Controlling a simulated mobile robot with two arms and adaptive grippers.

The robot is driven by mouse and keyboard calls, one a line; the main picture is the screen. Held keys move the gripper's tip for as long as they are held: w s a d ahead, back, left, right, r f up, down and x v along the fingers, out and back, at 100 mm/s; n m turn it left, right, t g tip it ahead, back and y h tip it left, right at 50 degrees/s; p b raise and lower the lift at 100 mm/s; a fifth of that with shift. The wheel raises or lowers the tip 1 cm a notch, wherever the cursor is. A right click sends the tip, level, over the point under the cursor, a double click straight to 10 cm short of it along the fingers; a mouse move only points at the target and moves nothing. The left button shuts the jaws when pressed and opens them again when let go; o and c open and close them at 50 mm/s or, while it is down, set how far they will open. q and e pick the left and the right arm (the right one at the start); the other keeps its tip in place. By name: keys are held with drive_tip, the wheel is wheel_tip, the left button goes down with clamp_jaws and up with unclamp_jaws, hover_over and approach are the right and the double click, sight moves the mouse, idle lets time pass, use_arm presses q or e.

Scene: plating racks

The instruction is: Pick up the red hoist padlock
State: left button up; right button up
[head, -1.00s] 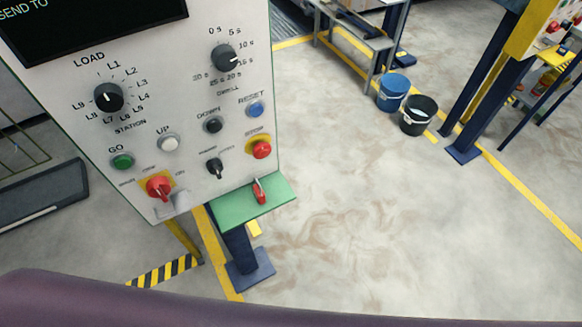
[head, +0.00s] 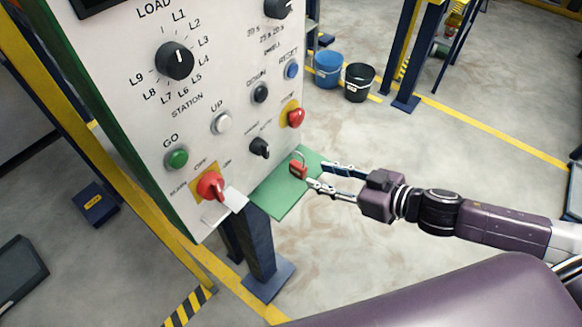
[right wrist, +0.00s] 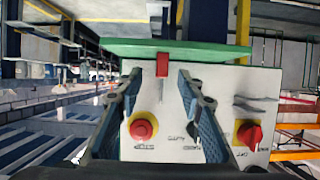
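The red padlock (head: 297,170) with a grey shackle rests on the green shelf (head: 283,199) below the control panel in the head view. In the right wrist view the padlock (right wrist: 162,66) shows as a small red block at the edge of the green shelf (right wrist: 180,50). My right gripper (head: 316,175) comes in from the right with its fingers apart, the tips close to the padlock. In the wrist view the padlock lies ahead, between the lines of the two fingers (right wrist: 158,78). I cannot tell whether the fingers touch it. My left gripper is not in view.
The control panel (head: 205,115) rises at the left behind the shelf. Its red stop button (head: 296,117) and red switch (head: 210,186) sit near the shelf. A blue bucket (head: 328,69) and a black bucket (head: 359,82) stand farther back.

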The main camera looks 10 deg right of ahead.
sight(305, 171)
drive_tip(key=shift+w+a, duration=0.35)
drive_tip(key=shift+w+a+f, duration=0.2)
drive_tip(key=shift+w+a, duration=0.1)
drive_tip(key=shift+a, duration=0.05)
drive_tip(key=shift+w+a+f, duration=0.15)
drive_tip(key=shift+w, duration=0.05)
drive_tip(key=shift+w+a+p, duration=0.35)
drive_tip(key=shift+w+p, duration=0.1)
drive_tip(key=x, duration=0.3)
drive_tip(key=shift+p, duration=0.4)
drive_tip(key=shift+w+a+f, duration=0.3)
drive_tip(key=shift+f, duration=0.05)
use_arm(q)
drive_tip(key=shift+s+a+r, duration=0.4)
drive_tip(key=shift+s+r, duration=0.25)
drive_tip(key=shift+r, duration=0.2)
use_arm(e)
drive_tip(key=shift+c, duration=0.5)
clamp_jaws()
